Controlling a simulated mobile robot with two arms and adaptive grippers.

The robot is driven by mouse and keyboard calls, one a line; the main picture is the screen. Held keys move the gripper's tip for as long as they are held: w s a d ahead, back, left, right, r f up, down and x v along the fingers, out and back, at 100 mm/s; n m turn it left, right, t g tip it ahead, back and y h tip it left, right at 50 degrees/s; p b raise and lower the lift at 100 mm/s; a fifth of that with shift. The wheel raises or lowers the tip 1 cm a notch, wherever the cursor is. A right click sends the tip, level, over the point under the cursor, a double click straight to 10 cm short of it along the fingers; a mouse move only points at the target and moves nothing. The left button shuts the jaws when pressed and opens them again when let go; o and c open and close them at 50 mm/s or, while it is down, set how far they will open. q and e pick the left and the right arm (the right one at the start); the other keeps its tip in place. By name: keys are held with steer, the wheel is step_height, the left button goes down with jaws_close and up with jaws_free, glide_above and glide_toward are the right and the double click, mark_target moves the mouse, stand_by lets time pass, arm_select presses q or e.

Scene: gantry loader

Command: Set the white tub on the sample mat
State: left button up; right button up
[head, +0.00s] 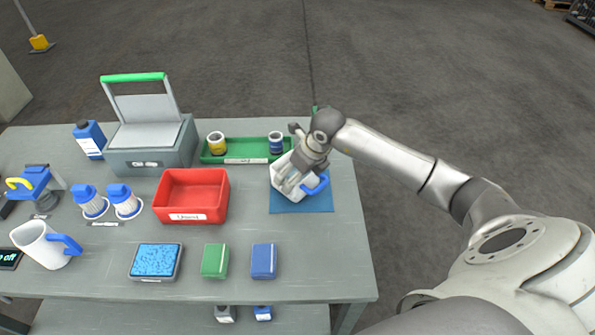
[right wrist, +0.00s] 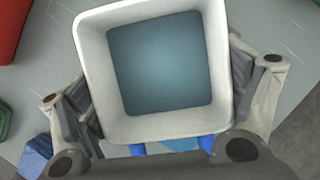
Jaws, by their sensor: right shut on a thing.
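The white tub (head: 279,180) is at the right of the table, with a blue handle on its right side in the head view. My right gripper (head: 299,170) is shut on it from above. In the right wrist view the tub (right wrist: 97,75) is square and open, with a finger on each side and a bluish-grey inside. The blue sample mat (head: 302,205) lies under the tub and is partly hidden by it. I cannot tell whether the tub's base touches the mat. My left gripper is not in view.
A green tray (head: 225,159) with two small containers lies behind. A red bin (head: 192,214) stands left of the mat. A green block (head: 215,260) and blue block (head: 264,260) lie in front. The table right of the mat is clear.

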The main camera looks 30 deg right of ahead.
steer(key=shift+f, duration=0.2)
steer(key=o, duration=0.9)
steer(key=shift+r, duration=0.25)
steer(key=v, duration=1.1)
steer(key=shift+s+r+b, duration=0.3)
steer(key=shift+r+b, duration=0.05)
steer(key=shift+f, duration=0.1)
